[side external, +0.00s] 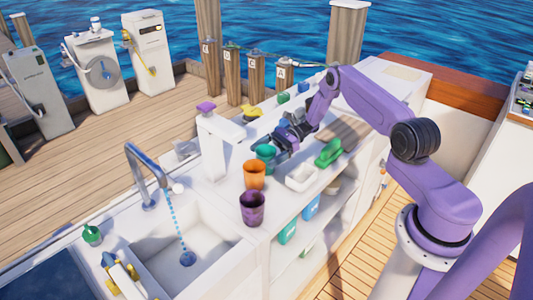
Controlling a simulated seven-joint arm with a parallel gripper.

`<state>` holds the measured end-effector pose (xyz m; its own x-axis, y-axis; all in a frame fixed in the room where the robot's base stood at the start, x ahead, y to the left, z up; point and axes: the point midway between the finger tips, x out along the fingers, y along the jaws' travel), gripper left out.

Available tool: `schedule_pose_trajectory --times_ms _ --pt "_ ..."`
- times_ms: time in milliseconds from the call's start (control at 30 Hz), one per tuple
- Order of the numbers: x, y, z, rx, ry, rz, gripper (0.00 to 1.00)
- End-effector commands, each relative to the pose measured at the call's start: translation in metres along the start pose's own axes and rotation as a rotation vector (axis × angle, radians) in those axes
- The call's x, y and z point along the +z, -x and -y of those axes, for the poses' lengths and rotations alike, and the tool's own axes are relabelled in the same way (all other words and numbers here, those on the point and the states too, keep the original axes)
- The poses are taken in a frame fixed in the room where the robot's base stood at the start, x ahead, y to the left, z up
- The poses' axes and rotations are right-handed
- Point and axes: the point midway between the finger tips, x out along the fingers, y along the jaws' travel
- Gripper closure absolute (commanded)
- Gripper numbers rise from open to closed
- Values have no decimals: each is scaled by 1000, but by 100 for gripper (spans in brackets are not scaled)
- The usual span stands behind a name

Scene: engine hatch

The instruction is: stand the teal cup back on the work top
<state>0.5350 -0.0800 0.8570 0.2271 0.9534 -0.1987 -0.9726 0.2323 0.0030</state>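The teal cup (265,154) is on or just above the white work top, behind an orange cup (254,175) and a purple cup (252,208). It looks roughly upright. My gripper (274,144) is at the cup's upper right side, with its dark fingers at or very near the rim. The fingers are small and partly hidden here, so I cannot tell whether they are closed on the cup. I also cannot tell whether the cup's base touches the work top.
A white tap-like dispenser (212,150) stands left of the cups. A sink (195,240) with running water is at front left. A white tray (300,177) and a green object (329,153) lie right of the cups. A yellow item (251,111) lies behind.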

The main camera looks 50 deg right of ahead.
Motion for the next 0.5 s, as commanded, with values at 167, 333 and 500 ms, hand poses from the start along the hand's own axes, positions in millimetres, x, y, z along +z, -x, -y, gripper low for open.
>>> schedule_pose_trajectory --times_ms 167,333,500 --pt "3 8 1 -3 1 0 0" --pt "3 37 1 -5 2 -1 0" --pt "3 72 0 -4 2 -1 0"
